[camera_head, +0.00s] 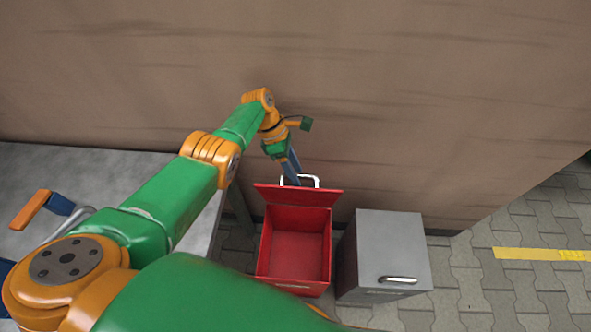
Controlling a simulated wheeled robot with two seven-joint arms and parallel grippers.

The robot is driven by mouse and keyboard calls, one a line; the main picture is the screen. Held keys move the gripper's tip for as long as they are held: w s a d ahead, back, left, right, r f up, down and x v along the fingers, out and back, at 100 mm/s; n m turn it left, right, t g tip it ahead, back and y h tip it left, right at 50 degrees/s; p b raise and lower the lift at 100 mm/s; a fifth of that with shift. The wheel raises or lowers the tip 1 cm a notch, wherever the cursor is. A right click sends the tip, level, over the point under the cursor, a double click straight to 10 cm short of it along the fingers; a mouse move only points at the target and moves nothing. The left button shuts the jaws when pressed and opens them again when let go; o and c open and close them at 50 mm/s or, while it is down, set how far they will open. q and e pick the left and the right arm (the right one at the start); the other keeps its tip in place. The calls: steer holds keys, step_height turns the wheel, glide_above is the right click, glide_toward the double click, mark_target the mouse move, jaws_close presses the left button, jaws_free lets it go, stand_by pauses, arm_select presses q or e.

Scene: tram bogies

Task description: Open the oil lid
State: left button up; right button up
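A red box (295,257) stands open on the floor, with its empty-looking inside facing up. Its red lid (299,195) is swung back at the far side, toward the wall. A pale metal handle (315,180) sticks up behind the lid's edge. My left gripper (292,172) reaches down at this handle, its blue-grey fingers overlapping the handle's left part. Whether the fingers are closed around the handle or only beside it is too small to tell. I see no oil label on the box. My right gripper is not in view.
A grey box (388,242) with a shut lid and a metal handle stands just right of the red box. A grey table (110,172) with an orange-and-blue item (42,207) is at the left. A brown wall (400,120) closes off the back. Paved floor (500,290) is free at the right.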

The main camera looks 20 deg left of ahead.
arm_select(q)
steer(key=p+v, duration=0.2)
steer(key=v, duration=0.5)
steer(key=shift+a, duration=0.1)
